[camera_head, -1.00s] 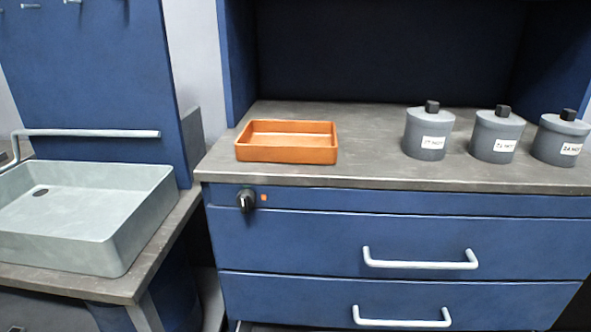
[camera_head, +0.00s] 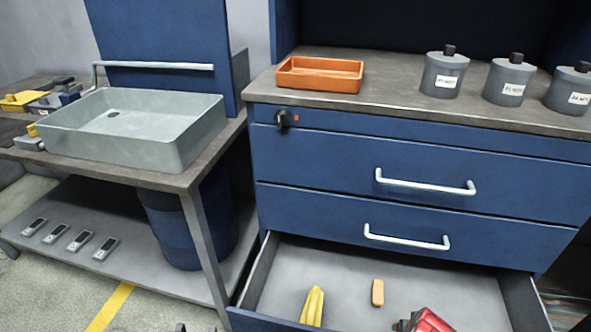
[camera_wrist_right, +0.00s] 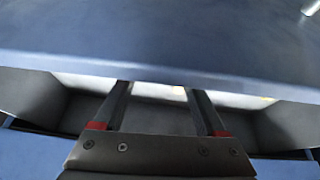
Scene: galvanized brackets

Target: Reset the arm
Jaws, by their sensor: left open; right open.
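My left gripper (camera_head: 195,328) barely shows at the bottom edge of the head view, as two small dark tips set apart. It is open, left of the open bottom drawer (camera_head: 385,262). My right gripper (camera_wrist_right: 157,90) is open in the right wrist view, with two dark fingers spread and nothing visible between them. A blue panel (camera_wrist_right: 170,60) crosses close in front of its fingertips, and a grey drawer interior (camera_wrist_right: 160,118) lies behind the fingers. The rest of both arms is out of the head view.
The drawer holds yellow bananas (camera_head: 312,305), a tan block (camera_head: 377,292) and a red object (camera_head: 425,321), partly cut off. An orange tray (camera_head: 320,84) and grey lidded jars (camera_head: 444,75) stand on the counter. A sink (camera_head: 150,150) stands at left, above a shelf with several small devices (camera_head: 80,240).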

